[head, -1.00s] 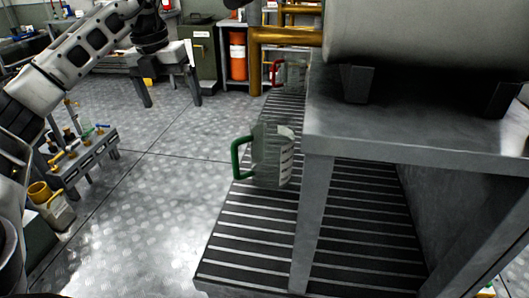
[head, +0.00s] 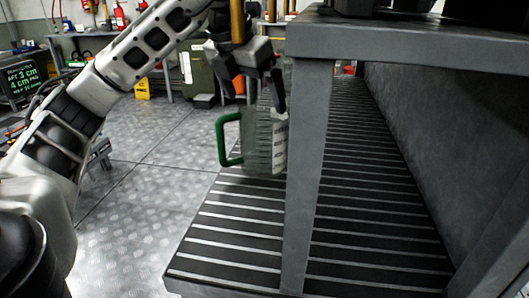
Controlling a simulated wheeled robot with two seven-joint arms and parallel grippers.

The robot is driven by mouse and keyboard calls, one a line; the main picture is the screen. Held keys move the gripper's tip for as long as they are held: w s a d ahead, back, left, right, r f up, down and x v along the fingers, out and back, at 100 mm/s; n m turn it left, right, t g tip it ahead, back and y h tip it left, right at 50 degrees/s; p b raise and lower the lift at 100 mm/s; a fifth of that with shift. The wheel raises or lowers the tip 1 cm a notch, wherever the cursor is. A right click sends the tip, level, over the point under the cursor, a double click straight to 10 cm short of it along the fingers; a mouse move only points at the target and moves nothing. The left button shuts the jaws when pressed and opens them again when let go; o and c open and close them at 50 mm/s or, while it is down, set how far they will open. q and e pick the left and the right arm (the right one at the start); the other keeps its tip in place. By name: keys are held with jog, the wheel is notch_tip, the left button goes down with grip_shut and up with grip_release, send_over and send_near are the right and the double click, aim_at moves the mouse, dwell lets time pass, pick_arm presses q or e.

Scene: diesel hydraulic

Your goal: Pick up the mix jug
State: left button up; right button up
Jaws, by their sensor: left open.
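The mix jug (head: 262,140) is a clear measuring jug with a green handle on its left and scale marks on its right side. It stands upright on the black and grey slatted platform (head: 235,215), beside a grey metal leg that hides part of its right side. My left gripper (head: 255,103) points down just above and behind the jug's rim, its fingers apart. I cannot tell whether the fingers touch the jug. My right gripper is not in view.
A grey bench (head: 415,35) with a thick front leg (head: 308,170) stands right of the jug, over the platform. A dark screen with green text (head: 22,80) is at the far left.

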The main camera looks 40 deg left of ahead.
aim_at(261, 120)
pick_arm(q)
jog(key=b+x, duration=0.1)
jog(key=x, duration=0.2)
jog(key=b+x, duration=0.1)
jog(key=x, duration=0.3)
jog(key=shift+s+d+f, duration=0.1)
jog(key=shift+s, duration=0.1)
jog(key=c, duration=0.7)
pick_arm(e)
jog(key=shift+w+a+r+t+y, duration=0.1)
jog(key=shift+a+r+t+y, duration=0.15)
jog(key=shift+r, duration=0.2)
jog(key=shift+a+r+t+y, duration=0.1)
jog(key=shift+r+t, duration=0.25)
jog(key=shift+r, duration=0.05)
pick_arm(q)
jog(key=shift+c, duration=0.2)
